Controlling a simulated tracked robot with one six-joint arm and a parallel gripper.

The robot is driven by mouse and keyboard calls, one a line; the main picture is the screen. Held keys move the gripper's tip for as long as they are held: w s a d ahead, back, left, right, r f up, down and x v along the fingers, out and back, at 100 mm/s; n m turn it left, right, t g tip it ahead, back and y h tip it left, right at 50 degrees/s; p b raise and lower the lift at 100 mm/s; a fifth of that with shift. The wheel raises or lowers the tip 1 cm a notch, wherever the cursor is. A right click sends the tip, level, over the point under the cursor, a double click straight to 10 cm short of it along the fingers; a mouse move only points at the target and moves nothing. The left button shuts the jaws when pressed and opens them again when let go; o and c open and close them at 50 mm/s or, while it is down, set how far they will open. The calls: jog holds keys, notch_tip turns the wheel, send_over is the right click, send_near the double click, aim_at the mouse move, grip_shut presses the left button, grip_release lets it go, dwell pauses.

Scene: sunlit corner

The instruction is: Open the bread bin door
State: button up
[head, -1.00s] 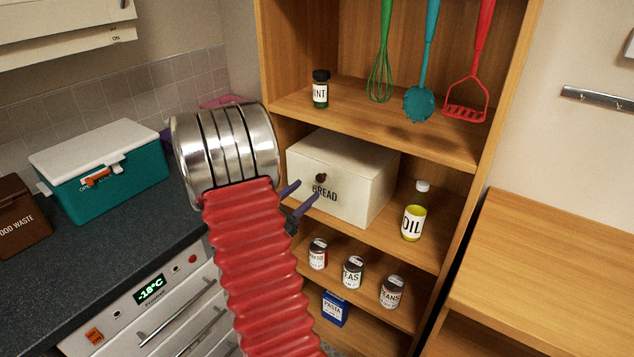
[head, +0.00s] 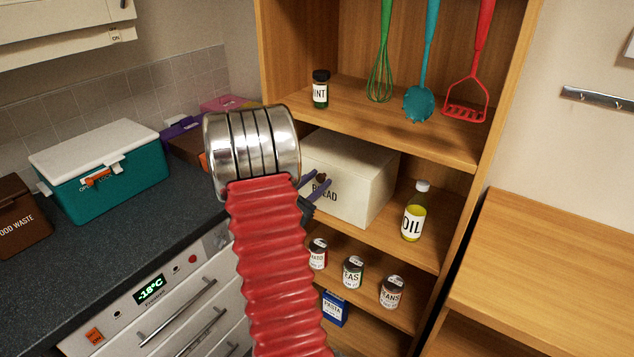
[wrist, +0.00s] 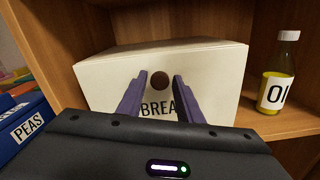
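The cream bread bin (head: 355,175) stands on the middle shelf of the wooden unit, its front marked BREAD. In the wrist view the bin (wrist: 205,68) faces me squarely, door closed, with a round brown knob (wrist: 159,81) high on its front. My gripper (wrist: 152,85) is open, its two purple fingers pointing at the bin with the knob showing between their tips. In the head view my gripper (head: 320,185) is in front of the bin's face, partly hidden by my arm. I cannot tell whether the fingertips reach the knob's depth.
An oil bottle (head: 413,212) stands right of the bin on the same shelf. Several tins, including one tin (head: 353,272), stand on the shelf below. A shelf board (head: 390,127) runs above the bin. A blue PEAS box (wrist: 25,128) shows at left in the wrist view.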

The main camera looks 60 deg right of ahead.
grip_shut()
dwell(0.5)
